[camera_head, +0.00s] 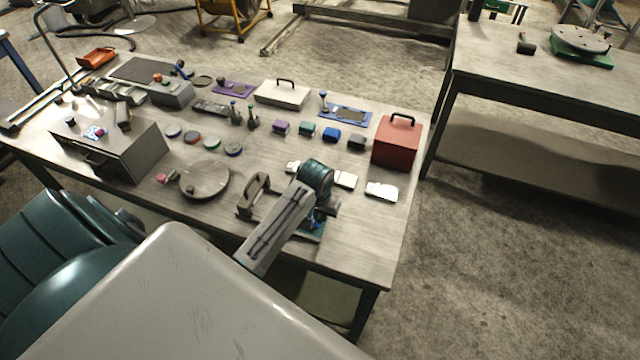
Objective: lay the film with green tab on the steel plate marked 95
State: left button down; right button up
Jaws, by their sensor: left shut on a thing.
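My left gripper (325,211) is over the front right of the table, below the teal wrist joint. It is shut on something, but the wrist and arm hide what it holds. I cannot make out a film with a green tab. Small pale plates lie in a row near the gripper: one left of the wrist (293,167), one just right of it (346,180), and one farther right (382,191). They may be the steel plates, but I cannot read a 95 on any. My right gripper is not in view.
On the table (365,240), a red box (397,142) stands at the right edge. A dark handled bracket (258,196) and round plate (204,180) lie left of my arm. Several coloured blocks (306,129) stand behind. The front right corner is clear.

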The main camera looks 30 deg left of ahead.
pick_arm(q)
jog(key=shift+f+p, duration=0.15)
jog(key=shift+p, duration=0.2)
dwell(1.5)
jog(key=c, duration=0.9)
grip_release()
jog(key=shift+r, duration=3.55)
